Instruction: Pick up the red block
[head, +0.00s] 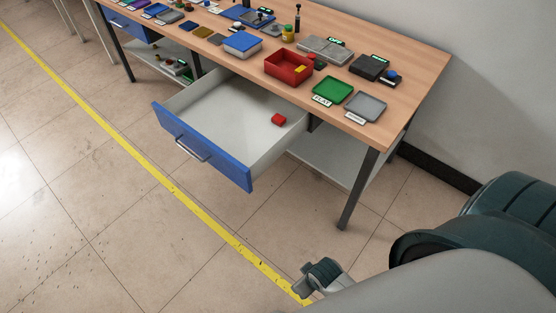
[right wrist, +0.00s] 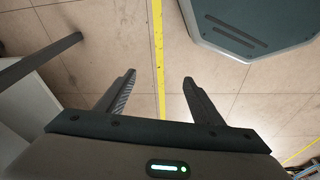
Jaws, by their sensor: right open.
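The red block (head: 278,119) lies on the floor of the open drawer (head: 222,115), toward the drawer's right side. The drawer is white inside with a blue front and a metal handle, and it is pulled out from under the workbench. In the head view my right arm comes in from the lower right, with a grey wrist part showing low in the middle; its fingers are not clear there. In the right wrist view my right gripper (right wrist: 158,90) is open and empty above the tiled floor, apart from the block. My left gripper is not in view.
The wooden workbench (head: 425,75) carries a red bin (head: 288,68), a green tray (head: 333,91), a grey tray (head: 365,106) and several small devices. A dark table leg (head: 358,187) stands right of the drawer. The floor before the drawer is clear, with a yellow line (head: 180,198).

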